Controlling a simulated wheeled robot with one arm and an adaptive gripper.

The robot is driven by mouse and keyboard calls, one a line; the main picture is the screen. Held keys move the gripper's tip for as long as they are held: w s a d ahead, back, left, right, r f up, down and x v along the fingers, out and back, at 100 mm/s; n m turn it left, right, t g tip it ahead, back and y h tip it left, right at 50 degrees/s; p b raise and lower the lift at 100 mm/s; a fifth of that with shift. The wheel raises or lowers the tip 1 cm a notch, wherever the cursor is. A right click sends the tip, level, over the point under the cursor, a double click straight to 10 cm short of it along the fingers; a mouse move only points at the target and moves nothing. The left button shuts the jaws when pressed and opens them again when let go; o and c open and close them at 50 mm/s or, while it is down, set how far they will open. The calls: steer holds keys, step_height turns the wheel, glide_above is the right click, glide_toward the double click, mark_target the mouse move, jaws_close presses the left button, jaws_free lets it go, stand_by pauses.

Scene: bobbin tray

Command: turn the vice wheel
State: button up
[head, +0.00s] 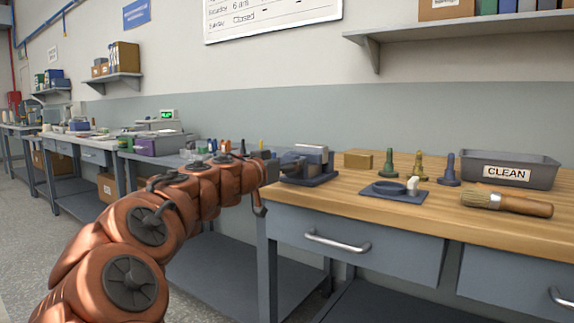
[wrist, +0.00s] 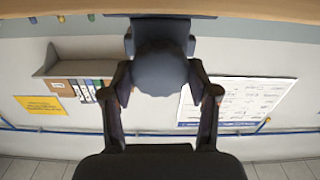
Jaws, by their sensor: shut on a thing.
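The vice (head: 312,160), blue-grey with a lighter block on top, stands at the left end of the wooden bench in the head view. My gripper (head: 270,170) reaches its left side at the bench edge, and its fingers are small and partly hidden there. In the wrist view my gripper (wrist: 160,82) has one finger on each side of the dark round vice wheel (wrist: 160,68) and is shut on it. The vice body shows behind the wheel, against the bench edge. The wheel's far side is hidden.
On the wooden bench (head: 350,195) are a brass block (head: 358,159), a blue plate with a ring (head: 395,190), several spindle-like pieces, a brush (head: 507,204) and a grey tray marked CLEAN (head: 510,170). Drawers with handles (head: 336,243) sit below. Another bench stands to the left.

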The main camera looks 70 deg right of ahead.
steer(key=n+p, duration=0.1)
steer(key=n, duration=0.2)
steer(key=shift+s+r+n+p, duration=0.1)
steer(key=shift+n+p, duration=0.2)
steer(key=shift+p, duration=0.1)
steer(key=n+p, duration=0.3)
steer(key=n, duration=0.1)
steer(key=shift+r+n, duration=0.1)
steer(key=shift+n, duration=0.2)
steer(key=n+p, duration=0.4)
steer(key=shift+n, duration=0.3)
steer(key=n+p, duration=0.3)
steer(key=p, duration=0.1)
steer(key=shift+n, duration=0.3)
steer(key=n, duration=0.1)
steer(key=n+p, duration=0.1)
steer(key=n, duration=0.1)
steer(key=shift+w+f+n+p, duration=0.2)
steer(key=shift+f+n+p, duration=0.1)
steer(key=shift+p, duration=0.1)
steer(key=n+p, duration=0.1)
steer(key=n, duration=0.3)
steer(key=shift+s+n, duration=0.1)
steer(key=shift+n, duration=0.2)
steer(key=shift+f, duration=0.1)
